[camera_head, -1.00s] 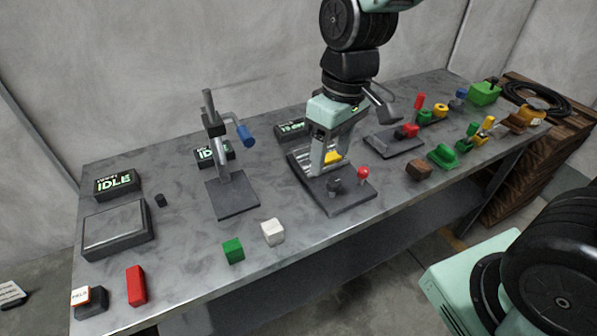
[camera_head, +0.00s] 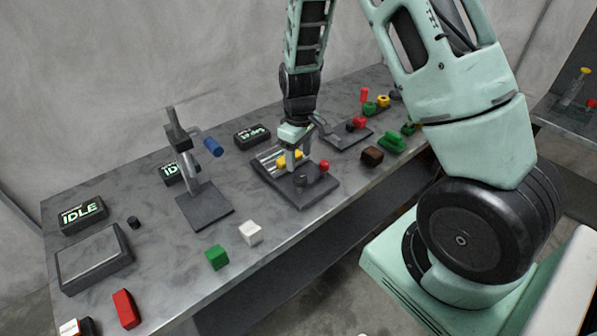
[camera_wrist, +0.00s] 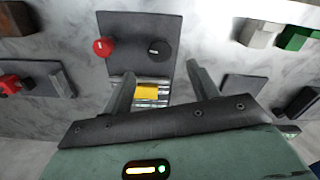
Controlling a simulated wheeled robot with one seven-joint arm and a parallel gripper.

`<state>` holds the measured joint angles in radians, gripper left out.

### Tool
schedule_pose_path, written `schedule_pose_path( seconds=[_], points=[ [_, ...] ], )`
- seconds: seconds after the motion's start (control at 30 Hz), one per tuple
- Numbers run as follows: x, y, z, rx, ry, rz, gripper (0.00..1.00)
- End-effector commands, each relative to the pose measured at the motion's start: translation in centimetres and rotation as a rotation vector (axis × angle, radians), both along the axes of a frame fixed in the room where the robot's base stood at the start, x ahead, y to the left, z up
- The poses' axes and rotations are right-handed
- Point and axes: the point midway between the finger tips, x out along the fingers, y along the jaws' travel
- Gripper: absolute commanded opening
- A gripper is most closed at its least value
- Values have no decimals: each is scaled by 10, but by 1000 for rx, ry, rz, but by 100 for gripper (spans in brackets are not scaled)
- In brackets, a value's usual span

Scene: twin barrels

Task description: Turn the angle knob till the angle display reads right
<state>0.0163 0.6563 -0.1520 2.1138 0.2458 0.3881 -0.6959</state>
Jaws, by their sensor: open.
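The dark round angle knob (camera_head: 300,180) stands on a dark base plate (camera_head: 311,194), beside a red ball-topped knob (camera_head: 324,166). In the wrist view the dark knob (camera_wrist: 159,48) lies just beyond my fingertips, with the red knob (camera_wrist: 103,47) to its left. The angle display (camera_head: 252,137) is a black box behind the plate with green text, too small to read surely. My gripper (camera_wrist: 161,75) is open above the plate, its fingers apart and pointing at it. A yellow block (camera_wrist: 147,90) on a ribbed metal part shows between the fingers, below them. Nothing is held.
A lever press (camera_head: 189,160) stands left of the plate. Green (camera_head: 216,257) and white (camera_head: 251,233) cubes lie near the front edge. Another dark plate (camera_head: 343,138) with a red knob is to the right. A box reading IDLE (camera_head: 82,215) stands at far left.

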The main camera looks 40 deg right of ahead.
Motion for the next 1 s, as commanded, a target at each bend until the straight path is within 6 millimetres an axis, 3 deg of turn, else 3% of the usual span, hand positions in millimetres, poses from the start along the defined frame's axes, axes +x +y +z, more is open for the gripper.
schedule_pose_path(
  seconds=[0.2, 0.4, 0.83, 0.87, 1.0],
  points=[
    [-1, 0, -39, 0, 5, -1, 59],
    [0, 0, -63, 1, 1, 1, 59],
    [0, 0, -73, 0, -1, -1, 59],
    [0, 0, -73, 0, -1, 0, 57],
    [0, 0, -73, 0, -1, 0, 18]
  ],
)
